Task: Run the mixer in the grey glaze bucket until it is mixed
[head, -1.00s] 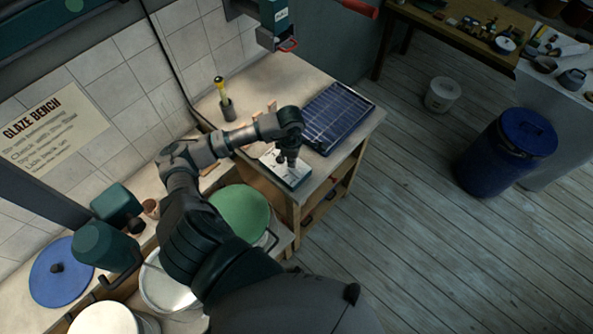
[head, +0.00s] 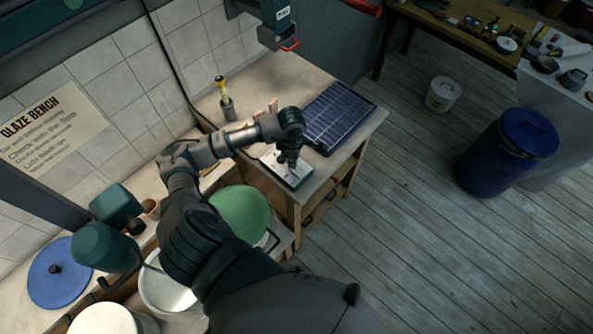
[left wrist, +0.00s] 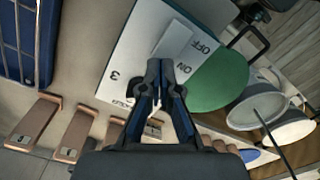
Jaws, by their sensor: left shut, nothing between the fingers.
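The pale switch box (head: 277,160) lies on the bench in front of the blue panel. In the left wrist view the switch box (left wrist: 140,55) bears the words ON and OFF, a 3, and a raised pale rocker. My left gripper (head: 289,163) is shut and empty, pointing down at the box. In the left wrist view its fingertips (left wrist: 160,72) overlap the rocker; I cannot tell whether they touch. The teal mixer motor (head: 105,246) is at left. A thin rod reaches into the grey glaze bucket (head: 166,293), partly hidden by my arm. My right gripper is out of view.
A green round surface (head: 240,213) lies beside the grey bucket. A blue lid (head: 59,272) and a white bucket (head: 108,320) are at left. Brown numbered tiles (left wrist: 75,133) are close to my left gripper. The floor to the right is open around a blue barrel (head: 500,155).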

